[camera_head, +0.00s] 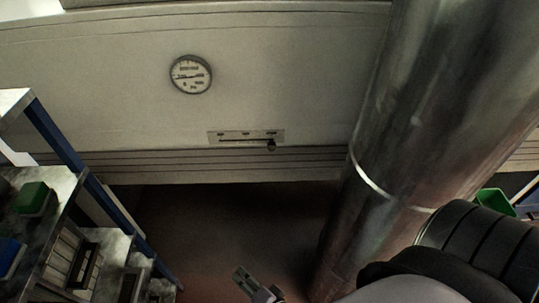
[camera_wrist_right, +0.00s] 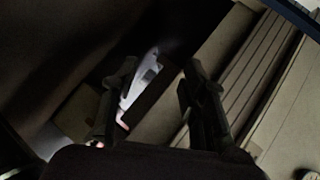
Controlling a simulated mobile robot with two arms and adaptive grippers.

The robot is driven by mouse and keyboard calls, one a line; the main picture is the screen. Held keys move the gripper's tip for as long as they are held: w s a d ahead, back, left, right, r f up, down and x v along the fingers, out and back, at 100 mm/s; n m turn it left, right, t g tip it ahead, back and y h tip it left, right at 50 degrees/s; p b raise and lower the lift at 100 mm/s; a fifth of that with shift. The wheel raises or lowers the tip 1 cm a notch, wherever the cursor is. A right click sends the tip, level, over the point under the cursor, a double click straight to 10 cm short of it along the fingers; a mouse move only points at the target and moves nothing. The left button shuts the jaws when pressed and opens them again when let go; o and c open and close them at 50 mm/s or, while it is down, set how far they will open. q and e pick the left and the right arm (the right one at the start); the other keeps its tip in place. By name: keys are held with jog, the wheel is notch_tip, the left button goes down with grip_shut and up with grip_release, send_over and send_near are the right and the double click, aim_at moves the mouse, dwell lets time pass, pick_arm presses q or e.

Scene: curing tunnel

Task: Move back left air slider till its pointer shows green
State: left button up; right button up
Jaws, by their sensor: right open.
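The air slider (camera_head: 246,136) is a pale plate with a horizontal slot, low on the long pale wall. Its dark knob (camera_head: 271,146) sits near the right end of the slot. A round dial (camera_head: 190,74) is on the wall above and left of it; its pointer looks near horizontal, and no green can be made out. My right gripper (camera_head: 258,290) is at the bottom edge of the head view, well below and apart from the knob. In the right wrist view its two dark fingers (camera_wrist_right: 158,88) are spread with nothing between them. My left gripper is out of view.
A large shiny metal duct (camera_head: 430,110) rises on the right, close to my right arm. A metal rack (camera_head: 50,225) with a green bin (camera_head: 33,197) and a blue bin (camera_head: 10,254) stands at left. Dark floor (camera_head: 235,225) lies open between them.

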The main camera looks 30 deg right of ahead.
aim_at(272, 149)
jog(key=w+d+r+m+t+h+b, duration=0.1)
jog(key=w+r+m+t, duration=0.1)
jog(key=r+m, duration=0.3)
jog(key=w+d+r+m+t+h, duration=0.1)
jog(key=w+r+m+t+h, duration=0.15)
jog(key=r, duration=0.45)
jog(key=s+d+r+m+g+h+b, duration=0.1)
jog(key=d+r+m+h, duration=0.35)
jog(key=r+m, duration=0.5)
jog(key=s+d+r+m+h+b, duration=0.1)
jog(key=d+r+m+h, duration=0.3)
jog(key=r+m, duration=0.5)
jog(key=shift+m+y, duration=0.5)
jog(key=shift+y, duration=0.1)
jog(key=p+x, duration=0.1)
jog(key=x, duration=0.4)
jog(key=f+p+x, duration=0.1)
jog(key=p+x, duration=0.1)
jog(key=x, duration=0.3)
jog(key=d+p+x, duration=0.1)
jog(key=x, duration=0.5)
jog(key=shift+s+f, duration=0.2)
jog(key=shift+f, duration=0.2)
jog(key=shift+w+d+p, duration=0.25)
jog(key=shift+w+p, duration=0.05)
jog(key=shift+w, duration=0.1)
jog(key=shift+c, duration=0.5)
grip_shut()
